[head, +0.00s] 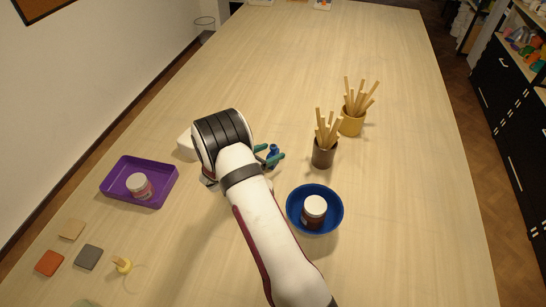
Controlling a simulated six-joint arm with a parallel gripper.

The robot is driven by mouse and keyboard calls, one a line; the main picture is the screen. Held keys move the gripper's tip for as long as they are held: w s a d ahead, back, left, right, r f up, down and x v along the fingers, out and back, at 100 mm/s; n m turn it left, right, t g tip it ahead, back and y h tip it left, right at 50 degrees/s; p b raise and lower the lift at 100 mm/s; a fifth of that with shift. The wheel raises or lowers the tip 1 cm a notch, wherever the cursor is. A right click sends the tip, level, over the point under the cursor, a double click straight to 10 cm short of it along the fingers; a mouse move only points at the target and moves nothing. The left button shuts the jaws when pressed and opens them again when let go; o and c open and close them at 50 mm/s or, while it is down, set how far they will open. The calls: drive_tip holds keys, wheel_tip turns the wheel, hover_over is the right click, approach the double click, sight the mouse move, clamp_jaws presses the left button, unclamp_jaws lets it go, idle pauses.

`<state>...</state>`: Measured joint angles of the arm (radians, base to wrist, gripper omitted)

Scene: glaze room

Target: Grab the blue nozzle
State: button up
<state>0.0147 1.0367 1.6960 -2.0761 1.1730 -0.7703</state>
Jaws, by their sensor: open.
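The small blue nozzle (274,149) stands on the table near the middle of the head view. My gripper (269,154) is open, and its teal fingertips are right at the nozzle, one to its left and one at its lower front. I cannot tell whether the fingers touch it. The lower part of the nozzle is partly hidden by the near finger.
A blue bowl (291,214) holding a jar and a brown cup (322,157) of sticks stand to the right. A yellow cup (351,124) of sticks is behind. A purple tray (112,183) with a jar lies left. The far table is mostly clear.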

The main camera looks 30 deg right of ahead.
drive_tip(key=shift+d+f, duration=0.1)
drive_tip(key=shift+d, duration=0.05)
clamp_jaws()
idle(0.4)
